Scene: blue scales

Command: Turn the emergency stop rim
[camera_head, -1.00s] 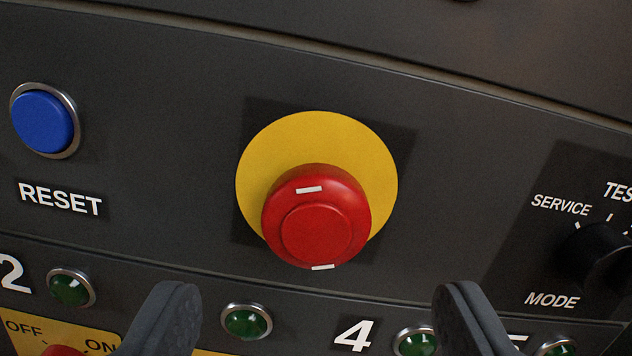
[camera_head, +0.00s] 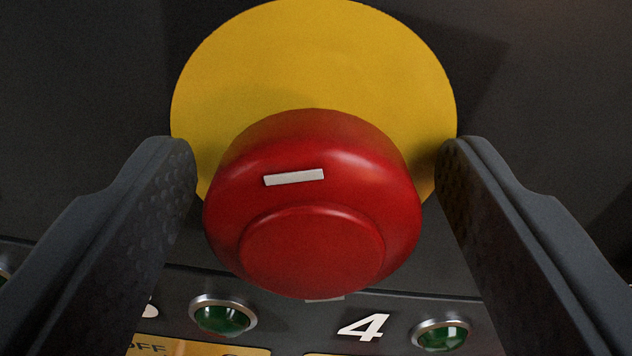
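The red emergency stop (camera_head: 390,215) is a round mushroom button with a raised rim and a flat centre cap. A white mark (camera_head: 294,177) lies on its upper rim, and part of another shows at its lower edge. It stands on a round yellow plate (camera_head: 310,60). My gripper (camera_head: 318,165) is open, with one dark finger on the left and one on the right of the red button. A small gap shows between each finger and the rim. The gripper holds nothing.
The dark panel (camera_head: 80,80) fills the background. Below the button are two green lamps in metal rings, one at left (camera_head: 223,316) and one at right (camera_head: 440,335), with a white label 4 (camera_head: 363,327) between them. Yellow plates show at the bottom edge.

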